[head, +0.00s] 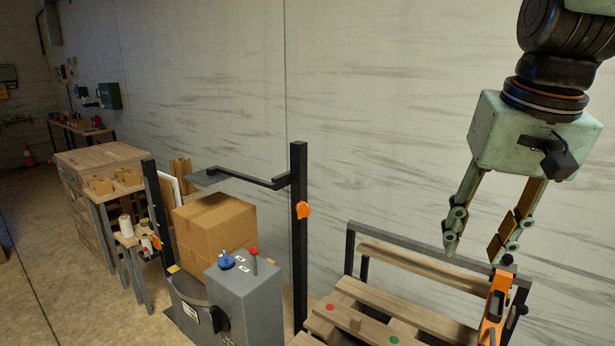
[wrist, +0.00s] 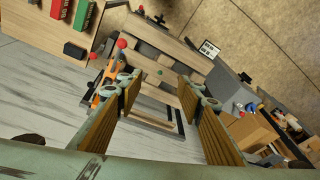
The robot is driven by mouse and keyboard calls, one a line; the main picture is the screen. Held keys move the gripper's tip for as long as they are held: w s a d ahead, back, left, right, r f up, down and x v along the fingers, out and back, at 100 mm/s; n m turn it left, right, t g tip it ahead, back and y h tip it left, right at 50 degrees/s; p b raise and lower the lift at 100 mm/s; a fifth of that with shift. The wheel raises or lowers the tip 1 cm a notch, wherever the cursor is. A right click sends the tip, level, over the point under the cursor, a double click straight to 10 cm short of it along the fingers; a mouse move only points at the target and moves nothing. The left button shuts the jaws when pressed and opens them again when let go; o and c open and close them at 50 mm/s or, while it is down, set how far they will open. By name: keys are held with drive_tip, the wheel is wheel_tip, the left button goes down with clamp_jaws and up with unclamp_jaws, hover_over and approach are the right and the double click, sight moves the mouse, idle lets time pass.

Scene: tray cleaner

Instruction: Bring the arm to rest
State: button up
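My gripper (head: 478,240) hangs at the right of the head view, pointing down. Its two fingers are spread apart with nothing between them. In the wrist view the gripper (wrist: 166,92) also shows open, with its wood-coloured finger pads well apart. It is above a wooden slatted rack (head: 375,310) with a dark metal frame. An orange tool (head: 495,306) sits at the rack's right end, below the fingers; I cannot tell from the head view how far below.
A grey machine (head: 243,298) with a blue knob and a red-topped lever stands left of the rack. Behind it are cardboard boxes (head: 215,230) and a black post (head: 299,230). A pale wall (head: 400,110) runs behind. Wooden benches (head: 100,160) stand further left.

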drive_tip(key=s+a+f+n+b, duration=0.1)
drive_tip(key=s+a+f, duration=0.2)
drive_tip(key=s, duration=0.6)
drive_tip(key=s+a+f+n+t+b, duration=0.1)
drive_tip(key=s+a+f, duration=0.2)
drive_tip(key=s, duration=0.7)
drive_tip(key=shift+a+f+n+b, duration=0.15)
drive_tip(key=shift+f+n+b, duration=0.25)
drive_tip(key=shift+f, duration=0.25)
